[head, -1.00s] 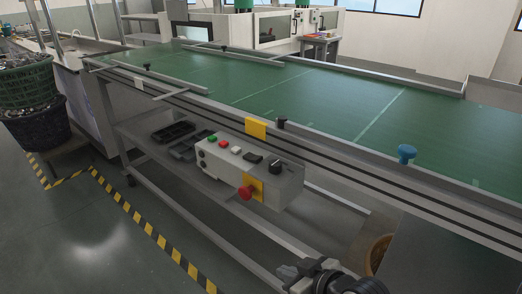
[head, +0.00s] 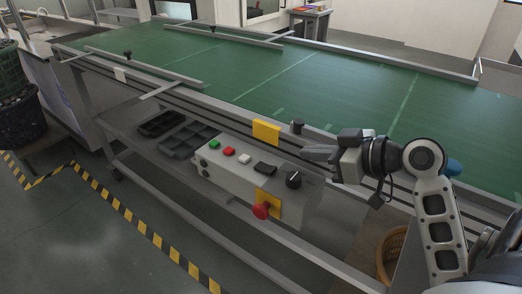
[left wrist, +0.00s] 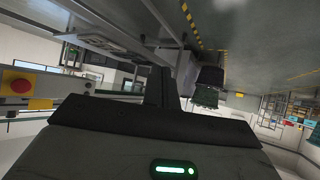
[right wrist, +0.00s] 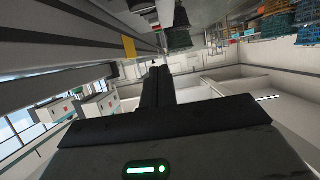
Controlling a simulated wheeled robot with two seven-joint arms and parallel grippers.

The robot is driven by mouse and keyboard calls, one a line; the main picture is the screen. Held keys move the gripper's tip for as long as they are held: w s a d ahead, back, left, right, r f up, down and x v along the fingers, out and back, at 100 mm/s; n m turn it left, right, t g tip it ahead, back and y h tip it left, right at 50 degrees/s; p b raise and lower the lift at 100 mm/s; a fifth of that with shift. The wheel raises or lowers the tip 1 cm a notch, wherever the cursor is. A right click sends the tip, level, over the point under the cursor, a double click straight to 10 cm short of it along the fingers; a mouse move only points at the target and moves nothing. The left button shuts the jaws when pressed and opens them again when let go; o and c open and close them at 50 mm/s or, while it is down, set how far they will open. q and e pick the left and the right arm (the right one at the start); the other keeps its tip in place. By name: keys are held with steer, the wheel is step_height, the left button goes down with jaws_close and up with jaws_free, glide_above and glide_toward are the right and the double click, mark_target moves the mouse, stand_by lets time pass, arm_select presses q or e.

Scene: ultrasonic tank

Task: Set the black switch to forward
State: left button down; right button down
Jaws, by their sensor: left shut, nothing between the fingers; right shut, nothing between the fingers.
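The grey control box (head: 240,185) hangs under the near side of the conveyor. On its sloped top sit a flat black switch (head: 264,169) and, right of it, a round black knob (head: 293,180). I cannot read the setting of either. The box's red mushroom button (left wrist: 20,86) shows at left in the left wrist view.
The box also has a green button (head: 214,144), a red button (head: 229,151), a white button (head: 244,159) and a front red mushroom button (head: 261,211). A yellow plate (head: 266,131) and a black post knob (head: 297,126) stand on the conveyor edge above.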

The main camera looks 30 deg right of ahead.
steer(key=p, duration=0.1)
glide_above(276, 178)
step_height(276, 178, down, 3)
steer(key=shift+w+a+f, duration=0.15)
step_height(276, 178, down, 3)
steer(key=shift+r, duration=0.15)
arm_select(q)
steer(key=shift+s+r, duration=0.1)
steer(key=shift+s, duration=0.25)
arm_select(e)
steer(key=shift+f, duration=0.85)
